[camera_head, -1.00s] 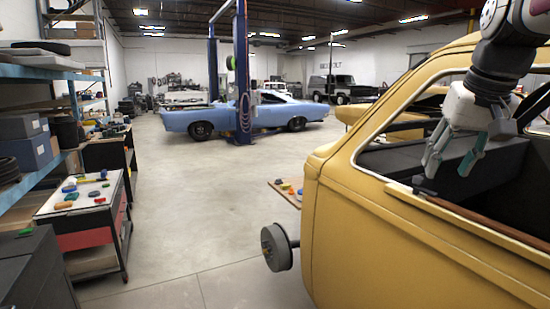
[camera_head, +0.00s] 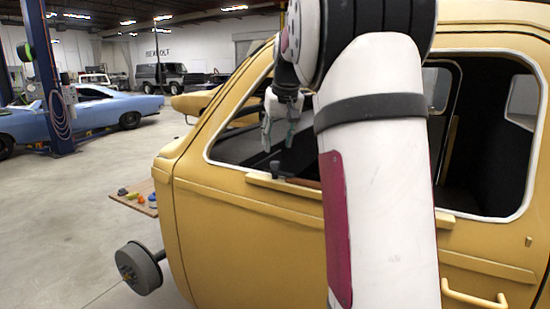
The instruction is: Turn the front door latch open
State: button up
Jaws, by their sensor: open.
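The yellow vehicle shell (camera_head: 250,232) fills the middle and right of the head view. Its front door has a large open window with a pale frame. My gripper (camera_head: 278,138) is open and empty, with teal fingertips pointing down, at the front part of this window opening. A small dark piece (camera_head: 276,169) shows just below the fingertips, near the window sill; I cannot tell whether it is the latch or whether the gripper touches it. A yellow door handle (camera_head: 474,298) sits low at the right. My white arm hides much of the door.
A grey wheel hub (camera_head: 138,268) sticks out from the shell's front. A low board (camera_head: 140,198) with several small coloured items lies beyond it. A blue car (camera_head: 90,115) and a blue lift post (camera_head: 50,80) stand at the back left. The left floor is clear.

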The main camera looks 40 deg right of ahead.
aim_at(275, 162)
jog(key=p+x, duration=0.1)
jog(key=x, duration=0.6)
jog(key=shift+c, duration=0.4)
grip_shut()
